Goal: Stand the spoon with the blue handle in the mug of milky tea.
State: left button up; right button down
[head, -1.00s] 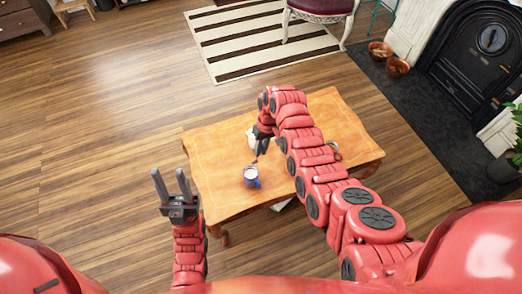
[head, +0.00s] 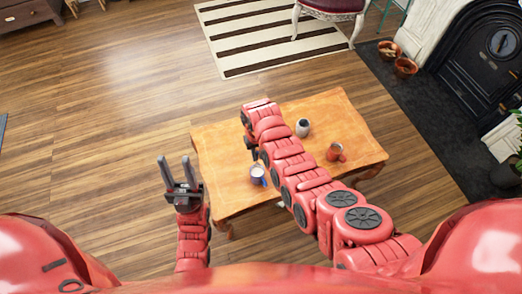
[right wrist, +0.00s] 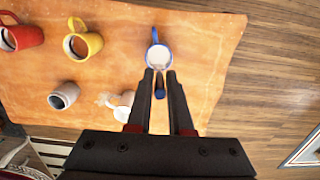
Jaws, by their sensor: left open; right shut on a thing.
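The mug of milky tea (head: 258,176) is blue with a pale drink and stands near the table's left front; it also shows at the top of the right wrist view (right wrist: 158,58). My right gripper (right wrist: 160,75) is shut on the spoon, whose blue handle (right wrist: 160,94) shows between the fingers. The spoon's far end is hard to make out near the mug's rim; I cannot tell whether it is inside. In the head view my right arm largely hides the gripper and spoon. My left gripper (head: 174,158) is open and empty, left of the table.
On the wooden table (head: 220,145) stand a red mug (head: 334,153) and a grey-white mug (head: 303,128). The right wrist view also shows a yellow mug (right wrist: 83,40) and a white vessel (right wrist: 119,108) near the gripper.

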jog(key=shift+d+f+b, duration=0.15)
jog(key=shift+f+b, duration=0.15)
jog(key=shift+f, duration=0.1)
jog(key=shift+f+b, duration=0.6)
jog(key=shift+f, duration=0.2)
notch_tip(320, 180, down, 8)
jog(key=b, duration=0.7)
jog(key=shift+f, duration=0.2)
jog(key=shift+c, duration=1.3)
grip_release()
jog(key=shift+r, duration=0.1)
